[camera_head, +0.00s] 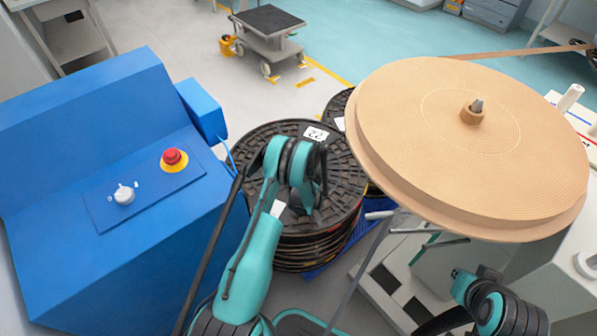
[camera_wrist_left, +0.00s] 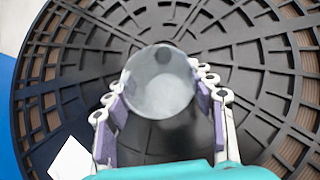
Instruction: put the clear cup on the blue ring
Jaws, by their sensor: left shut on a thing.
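A clear cup (camera_wrist_left: 160,80) shows in the left wrist view as a round, see-through shape with a greyish look. My left gripper (camera_wrist_left: 160,104) is shut on it, with one finger on each side. A large black reel lies behind the cup in that view; I cannot tell the height of the cup above it. In the head view my left arm reaches over the black reel, and its wrist hides the gripper and cup. I cannot make out a blue ring in either view. My right arm shows at the lower right of the head view, but its gripper is not visible.
The ribbed black reel (camera_head: 339,200) with a white label lies in the middle. A blue console (camera_head: 60,190) with a red button (camera_head: 174,158) stands at left. A wide tan roll (camera_head: 430,150) overhangs the right side. A grey cart (camera_head: 268,30) stands behind on open floor.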

